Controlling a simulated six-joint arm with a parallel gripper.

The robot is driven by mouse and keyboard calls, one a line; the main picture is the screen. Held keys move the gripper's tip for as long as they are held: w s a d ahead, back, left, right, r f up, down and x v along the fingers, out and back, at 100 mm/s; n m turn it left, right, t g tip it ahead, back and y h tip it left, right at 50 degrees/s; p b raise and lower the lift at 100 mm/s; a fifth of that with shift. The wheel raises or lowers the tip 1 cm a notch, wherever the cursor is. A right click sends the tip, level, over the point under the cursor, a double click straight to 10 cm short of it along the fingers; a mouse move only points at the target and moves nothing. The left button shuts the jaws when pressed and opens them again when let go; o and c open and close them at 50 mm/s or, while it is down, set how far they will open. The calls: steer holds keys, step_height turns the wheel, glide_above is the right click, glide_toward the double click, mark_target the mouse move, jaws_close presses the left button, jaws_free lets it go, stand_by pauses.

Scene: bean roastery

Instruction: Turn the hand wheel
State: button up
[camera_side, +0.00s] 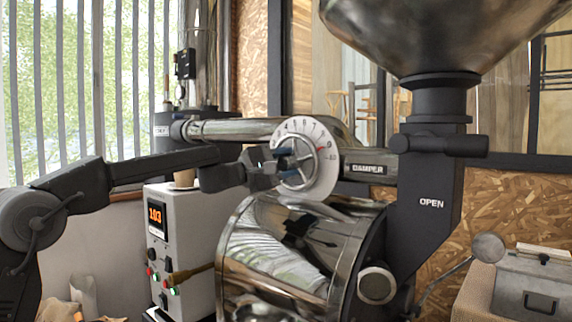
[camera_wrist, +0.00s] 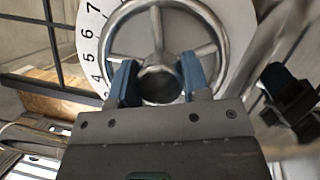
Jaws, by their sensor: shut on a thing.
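The hand wheel (camera_wrist: 213,28) is a silver rim with spokes and a round hub, set in front of a white numbered dial (camera_wrist: 240,20). In the side view the hand wheel (camera_side: 302,147) is partly hidden by my gripper (camera_side: 281,163). The white dial (camera_side: 325,172) there shows a red mark near the 9, beside the DAMPER label (camera_side: 367,169). In the wrist view my gripper (camera_wrist: 159,82) has its blue fingers on either side of the hub, inside the rim, shut on the wheel.
A shiny drum (camera_side: 270,255) lies below the wheel. A dark chute marked OPEN (camera_side: 431,203) and a large hopper (camera_side: 440,35) stand to the right.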

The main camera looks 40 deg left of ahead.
stand_by(0.3)
steer(key=o, duration=1.3)
steer(key=v, duration=1.3)
steer(key=shift+s+a+f, duration=0.1)
steer(key=shift+s+a, duration=0.05)
steer(key=shift+s, duration=0.25)
